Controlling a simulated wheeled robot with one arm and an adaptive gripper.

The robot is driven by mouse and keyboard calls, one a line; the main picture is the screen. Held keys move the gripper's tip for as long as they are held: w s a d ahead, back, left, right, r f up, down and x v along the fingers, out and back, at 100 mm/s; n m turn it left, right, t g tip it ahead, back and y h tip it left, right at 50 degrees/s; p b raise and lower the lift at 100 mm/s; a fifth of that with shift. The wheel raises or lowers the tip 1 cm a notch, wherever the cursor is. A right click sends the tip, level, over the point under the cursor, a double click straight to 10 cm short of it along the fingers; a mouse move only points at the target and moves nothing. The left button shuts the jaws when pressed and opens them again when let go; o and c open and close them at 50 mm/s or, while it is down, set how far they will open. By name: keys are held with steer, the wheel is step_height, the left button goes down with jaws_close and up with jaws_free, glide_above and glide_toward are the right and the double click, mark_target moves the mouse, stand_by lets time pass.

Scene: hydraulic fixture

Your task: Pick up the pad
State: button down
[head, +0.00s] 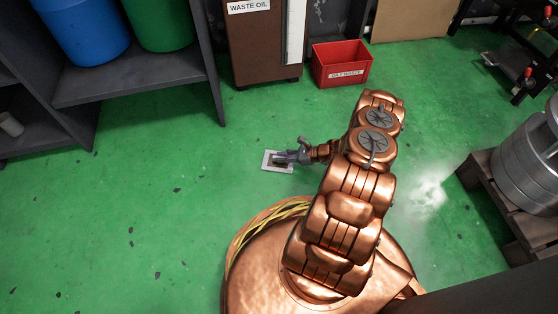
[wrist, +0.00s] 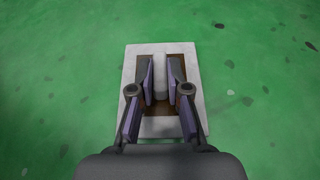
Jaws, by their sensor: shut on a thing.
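The pad (wrist: 160,49) is a pale grey rectangle with a brown recessed middle and a raised light bar along its centre. In the head view the pad (head: 267,161) shows as a small pale plate at or close to the green floor; I cannot tell if there is a gap beneath it. My gripper (wrist: 161,82) is over the pad, its two dark, purple-sided fingers closed on either side of the central bar. In the head view my gripper (head: 285,158) covers the pad's middle and right part.
A red oily waste bin (head: 342,66) stands on the floor beyond, beside a brown waste oil cabinet (head: 262,45). Grey shelving (head: 140,78) with blue and green drums is at upper left. A wooden pallet (head: 480,180) with metal drums is at right. The floor left of the pad is clear.

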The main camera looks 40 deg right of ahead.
steer(key=shift+r, duration=0.15)
step_height(320, 180, up, 4)
steer(key=p, duration=0.3)
steer(key=s+a+p, duration=0.1)
steer(key=s, duration=0.4)
steer(key=s+p, duration=0.2)
steer(key=s, duration=0.3)
steer(key=s+a+p, duration=0.1)
steer(key=s+p, duration=0.1)
steer(key=s, duration=0.3)
steer(key=shift+s+a+r, duration=0.3)
steer(key=shift+s+r, duration=0.05)
steer(key=shift+s, duration=0.05)
